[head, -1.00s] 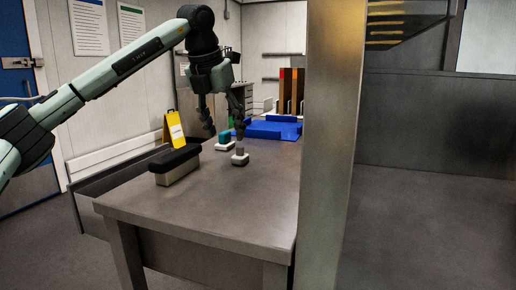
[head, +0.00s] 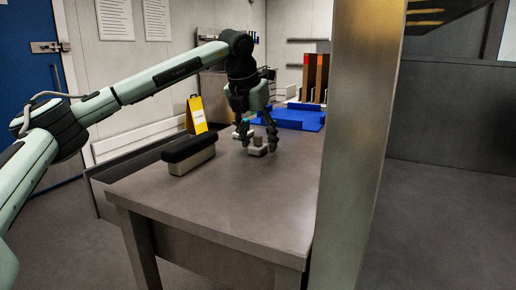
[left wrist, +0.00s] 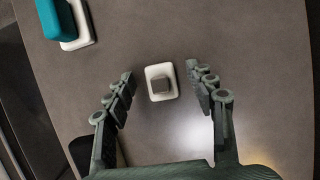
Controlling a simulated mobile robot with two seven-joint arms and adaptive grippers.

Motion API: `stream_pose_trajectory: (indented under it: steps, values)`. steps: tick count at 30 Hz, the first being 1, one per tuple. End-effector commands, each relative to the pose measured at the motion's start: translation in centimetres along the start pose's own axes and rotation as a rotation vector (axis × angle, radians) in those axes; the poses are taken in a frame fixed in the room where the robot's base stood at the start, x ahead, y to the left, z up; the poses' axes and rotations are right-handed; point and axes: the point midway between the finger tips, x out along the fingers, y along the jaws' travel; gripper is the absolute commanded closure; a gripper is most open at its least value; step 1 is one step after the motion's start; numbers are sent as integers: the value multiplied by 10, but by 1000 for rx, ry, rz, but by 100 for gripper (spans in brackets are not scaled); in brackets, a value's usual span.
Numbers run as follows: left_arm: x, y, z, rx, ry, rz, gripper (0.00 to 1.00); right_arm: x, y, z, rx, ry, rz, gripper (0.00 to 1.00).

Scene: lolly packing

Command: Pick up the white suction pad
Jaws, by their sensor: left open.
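The white suction pad (left wrist: 152,96), a small white square base with a grey block on top, stands on the table. It also shows in the head view (head: 257,151), partly behind the fingers. My left gripper (left wrist: 163,88) is open and points down, with a finger on either side of the pad; in the head view it is low over the table at the pad (head: 259,147). There are gaps between the fingers and the pad in the left wrist view. My right gripper is in neither view.
A teal-topped white pad (left wrist: 58,18) stands close by. A black-topped block (head: 190,154) and a yellow sign (head: 196,115) are to the left. Blue trays (head: 300,117) lie behind. A metal post (head: 350,150) stands at the right. The table front is clear.

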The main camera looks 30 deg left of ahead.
Motion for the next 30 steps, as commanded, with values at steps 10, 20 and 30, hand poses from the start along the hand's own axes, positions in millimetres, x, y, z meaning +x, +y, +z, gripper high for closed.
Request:
stream_pose_trajectory:
  steps: [10, 20, 30]
  values:
    - [0, 0, 0, 0, 0, 0, 70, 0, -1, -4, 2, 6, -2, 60]
    - [-1, 0, 0, 0, 0, 0, 94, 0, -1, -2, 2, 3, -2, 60]
    - [-28, -1, 12, 1, -3, -2, 94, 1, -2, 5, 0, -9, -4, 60]
